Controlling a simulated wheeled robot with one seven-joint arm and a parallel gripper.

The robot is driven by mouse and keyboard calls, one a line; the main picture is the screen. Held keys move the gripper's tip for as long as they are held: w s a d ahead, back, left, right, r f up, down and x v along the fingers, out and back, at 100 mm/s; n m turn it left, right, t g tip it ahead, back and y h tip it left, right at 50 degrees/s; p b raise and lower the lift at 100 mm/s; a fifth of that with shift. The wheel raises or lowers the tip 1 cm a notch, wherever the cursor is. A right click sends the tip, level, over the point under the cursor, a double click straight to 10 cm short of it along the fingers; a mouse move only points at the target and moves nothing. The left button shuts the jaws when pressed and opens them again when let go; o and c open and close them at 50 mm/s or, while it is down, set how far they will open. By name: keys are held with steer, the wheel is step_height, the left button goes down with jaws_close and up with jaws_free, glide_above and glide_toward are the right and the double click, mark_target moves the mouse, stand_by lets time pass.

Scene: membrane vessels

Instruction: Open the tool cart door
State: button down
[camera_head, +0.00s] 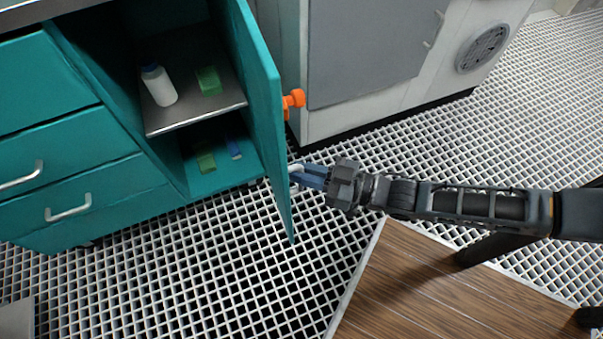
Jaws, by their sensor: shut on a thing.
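The teal tool cart (90,130) stands at the left, with its door (262,110) swung wide open toward me. The inside of the cart is exposed. The door's pale handle (295,169) is on its right-hand face, near the lower part. My gripper (303,175) reaches in from the right and is shut on the handle; its fingers hide part of it. Inside, a white bottle (159,86) and a green block (208,81) are on the grey shelf (165,123). Another green item (205,160) and a blue item (233,148) lie at the bottom.
A white and grey cabinet (370,50) with a round vent stands behind the door. An orange knob (293,99) shows beside the door's edge. A wooden platform (440,290) lies at the lower right. The grated floor (180,270) in front of the cart is clear.

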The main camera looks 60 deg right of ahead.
steer(key=shift+w+d+r, duration=0.25)
steer(key=shift+w+d, duration=0.05)
steer(key=shift+d, duration=0.1)
steer(key=c, duration=1.1)
jaws_free()
steer(key=shift+s+a+f, duration=0.1)
steer(key=shift+s, duration=0.05)
steer(key=p+v, duration=0.1)
steer(key=v, duration=0.6)
steer(key=shift+s, duration=0.35)
